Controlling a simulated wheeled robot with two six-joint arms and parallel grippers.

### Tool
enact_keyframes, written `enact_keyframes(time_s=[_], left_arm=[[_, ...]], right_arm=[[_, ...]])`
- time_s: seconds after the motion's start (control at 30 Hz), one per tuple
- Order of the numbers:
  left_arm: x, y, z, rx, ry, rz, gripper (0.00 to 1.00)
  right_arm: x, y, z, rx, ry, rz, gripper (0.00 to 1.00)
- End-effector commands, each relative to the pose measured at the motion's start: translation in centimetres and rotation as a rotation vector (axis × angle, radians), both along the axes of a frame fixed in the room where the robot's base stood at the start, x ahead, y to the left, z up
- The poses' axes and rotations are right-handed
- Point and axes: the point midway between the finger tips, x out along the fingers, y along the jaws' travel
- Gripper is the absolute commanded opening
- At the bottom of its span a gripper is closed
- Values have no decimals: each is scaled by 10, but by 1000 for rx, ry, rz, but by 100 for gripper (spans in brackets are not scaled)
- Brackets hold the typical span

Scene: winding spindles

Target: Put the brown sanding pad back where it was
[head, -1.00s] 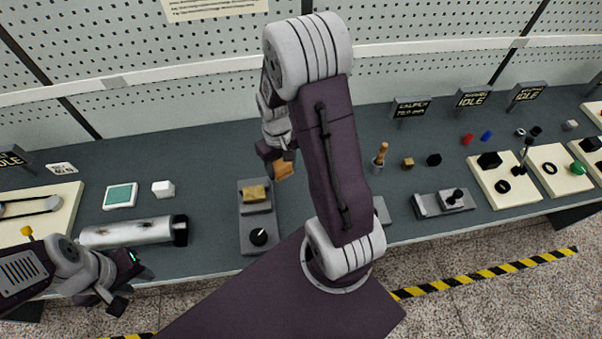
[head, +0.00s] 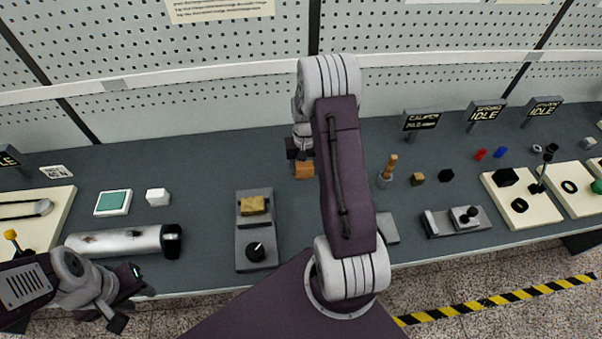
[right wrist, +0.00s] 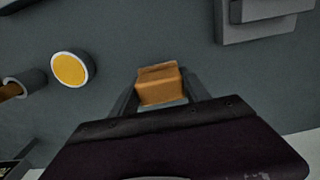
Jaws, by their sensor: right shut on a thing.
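The brown sanding pad (head: 303,171) is an orange-brown block. My right gripper (head: 302,158) is shut on it and holds it over the grey table, right of and behind the grey fixture. In the right wrist view the pad (right wrist: 158,84) sits between the two fingers of the right gripper (right wrist: 160,98), with bare table around it. I cannot tell how high it is above the table. My left gripper (head: 132,306) is empty at the front left, past the table's front edge, with its fingers apart.
The grey fixture (head: 244,236) carries a tan block (head: 253,205) and a black knob (head: 255,252). A metal cylinder (head: 115,243) lies to the left. A brush in a cup (head: 386,172) stands to the right. A yellow disc (right wrist: 69,69) shows in the right wrist view.

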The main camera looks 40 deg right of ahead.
Motion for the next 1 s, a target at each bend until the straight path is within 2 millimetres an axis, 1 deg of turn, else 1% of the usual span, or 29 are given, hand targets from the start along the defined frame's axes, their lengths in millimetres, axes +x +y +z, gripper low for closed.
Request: enact_keyframes(time_s=[0.03,0.1,0.27,0.4,0.5,0.73,0.87,0.9,0.97,1.0], left_arm=[[0,0,3,0,0,0,36],[0,0,3,0,0,0,36],[0,0,4,0,0,0,36],[0,0,10,0,0,0,36],[0,0,11,0,0,0,36],[0,0,10,0,0,0,36],[0,0,6,0,0,0,36],[0,0,7,0,0,0,36],[0,0,7,0,0,0,36],[0,0,7,0,0,0,36]], right_arm=[[7,2,-3,0,1,2,16],[12,3,-7,0,1,0,16],[14,4,-13,0,1,-1,16],[13,4,-37,2,4,0,16],[13,4,-48,0,1,0,16],[14,4,-49,0,-1,0,16],[14,4,-54,0,0,0,16],[14,4,-53,0,-1,0,60],[14,4,-52,0,0,0,76],[13,4,-52,0,0,0,76]])
